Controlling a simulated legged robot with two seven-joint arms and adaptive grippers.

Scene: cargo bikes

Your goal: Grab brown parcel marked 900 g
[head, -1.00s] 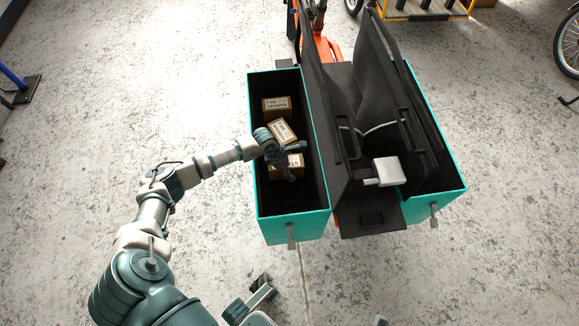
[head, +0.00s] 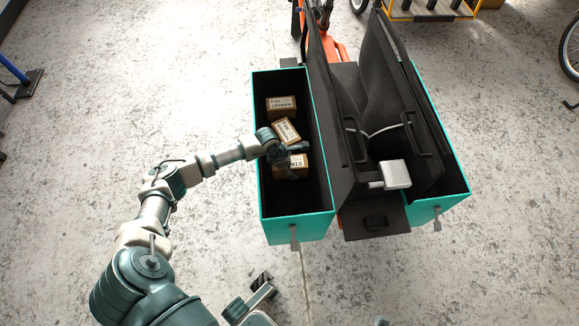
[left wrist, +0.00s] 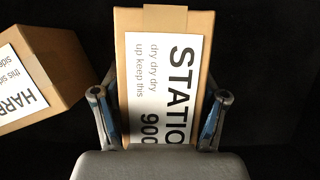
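The brown parcel marked 900 (left wrist: 165,75) has a white label that also reads "STATIO"; the text after 900 is hidden by my gripper. It lies nearest in the left teal box, and it shows in the head view (head: 295,161). My left gripper (left wrist: 162,95) is down at the parcel, with one finger on each long side. The fingers are spread about the parcel's width; firm contact is not clear. My right gripper (head: 252,298) is low in the head view, its fingers apart and empty.
A tilted brown parcel labelled "HARR" (left wrist: 35,75) lies close by, also in the head view (head: 286,131). Another brown parcel (head: 281,106) is farther back. The teal box (head: 300,228) has upright walls around my left gripper. A black panel (head: 325,120) rises on its right.

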